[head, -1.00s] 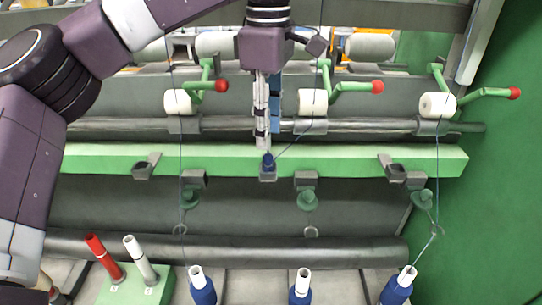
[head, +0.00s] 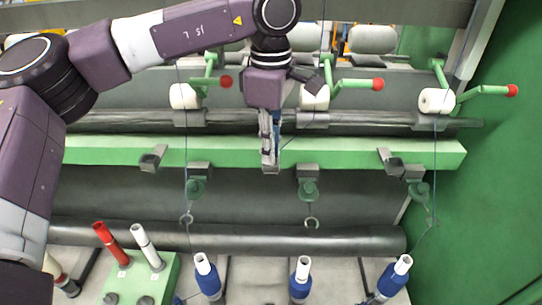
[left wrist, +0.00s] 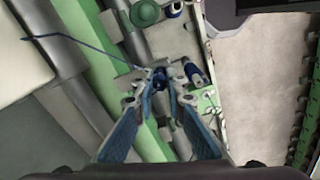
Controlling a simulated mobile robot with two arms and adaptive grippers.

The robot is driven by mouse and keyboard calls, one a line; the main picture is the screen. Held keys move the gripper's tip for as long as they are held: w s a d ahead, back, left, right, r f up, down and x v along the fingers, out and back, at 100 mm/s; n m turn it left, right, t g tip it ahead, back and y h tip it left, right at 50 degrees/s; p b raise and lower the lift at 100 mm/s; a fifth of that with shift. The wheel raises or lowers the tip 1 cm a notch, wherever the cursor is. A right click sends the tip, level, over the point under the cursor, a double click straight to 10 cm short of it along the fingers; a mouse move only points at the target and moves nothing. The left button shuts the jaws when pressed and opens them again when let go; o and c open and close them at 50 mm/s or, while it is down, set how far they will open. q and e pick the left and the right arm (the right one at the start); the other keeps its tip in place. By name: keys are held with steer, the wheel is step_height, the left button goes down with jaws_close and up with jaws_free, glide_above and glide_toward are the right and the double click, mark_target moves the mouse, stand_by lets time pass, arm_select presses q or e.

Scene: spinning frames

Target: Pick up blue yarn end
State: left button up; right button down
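My left gripper (head: 270,166) points down at the green rail in the middle of the head view. In the left wrist view its blue-padded fingers (left wrist: 164,88) stand on either side of the small dark blue yarn end (left wrist: 160,79), with a gap between them; I see no firm grip. A thin blue yarn (left wrist: 82,46) runs from there to the upper left. In the head view the fingers hide the yarn end, and its thread (head: 291,141) rises to the right. My right gripper is not in view.
The green rail (head: 345,155) carries grey clips, one left (head: 152,159) and one right (head: 392,162). Red-knobbed green levers (head: 352,86) stand behind. Blue bobbins (head: 300,282) stand in front, and a green block (head: 163,281) holds a red and a white tube.

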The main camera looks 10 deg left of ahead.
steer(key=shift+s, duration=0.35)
arm_select(q)
steer(key=shift+r, duration=0.1)
